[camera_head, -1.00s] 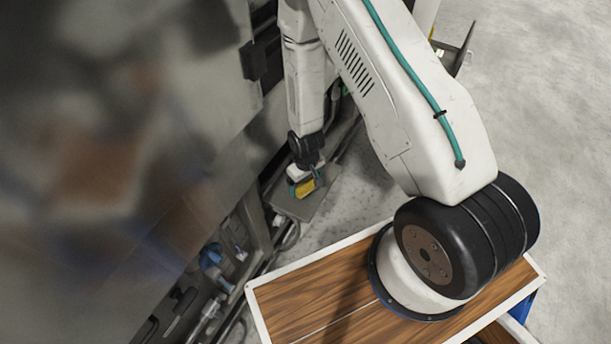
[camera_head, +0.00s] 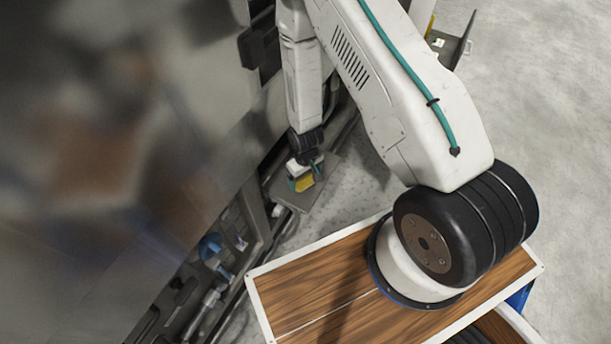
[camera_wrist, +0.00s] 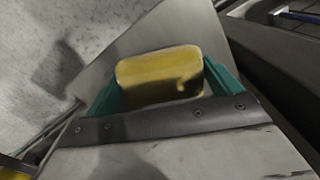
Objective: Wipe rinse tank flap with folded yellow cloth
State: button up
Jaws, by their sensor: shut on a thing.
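My gripper (camera_head: 306,178) is at the end of my arm, low beside the machine's side, with teal fingers. It is shut on the folded yellow cloth (camera_head: 303,184), which shows as a small yellow block. In the wrist view the cloth (camera_wrist: 160,75) sits between the two teal fingers. A grey metal flap or plate (camera_head: 318,190) lies beneath and around the cloth; it also shows in the wrist view (camera_wrist: 180,30). I cannot tell whether the cloth touches it. The underside of the cloth is hidden.
The large shiny metal wall of the washer (camera_head: 90,150) fills the left. Pipes and a blue fitting (camera_head: 211,246) run along its lower side. A dark bracket (camera_head: 450,48) stands at the top right. Open concrete floor (camera_head: 540,110) lies to the right.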

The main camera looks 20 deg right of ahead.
jog(key=shift+f, duration=0.95)
jog(key=shift+w+d, duration=1.15)
jog(key=shift+d, duration=0.4)
jog(key=shift+w+d, duration=1.1)
jog(key=shift+d, duration=0.5)
jog(key=shift+w+d, duration=1.15)
jog(key=shift+d, duration=0.4)
jog(key=shift+f, duration=0.1)
jog(key=shift+s, duration=0.1)
jog(key=shift+s+a, duration=0.5)
jog(key=shift+a, duration=0.25)
jog(key=shift+s+a+r, duration=0.1)
jog(key=shift+s+a, duration=0.45)
jog(key=shift+a, duration=0.25)
jog(key=shift+s+a+r, duration=0.1)
jog(key=shift+s+a, duration=0.5)
jog(key=shift+a, duration=0.2)
jog(key=shift+s+a, duration=0.55)
jog(key=shift+a, duration=0.25)
jog(key=shift+s+a+f, duration=0.1)
jog(key=shift+s+a, duration=0.5)
jog(key=shift+a, duration=0.2)
jog(key=shift+s+a+f, duration=0.1)
jog(key=shift+s+a, duration=0.45)
jog(key=shift+a, duration=0.2)
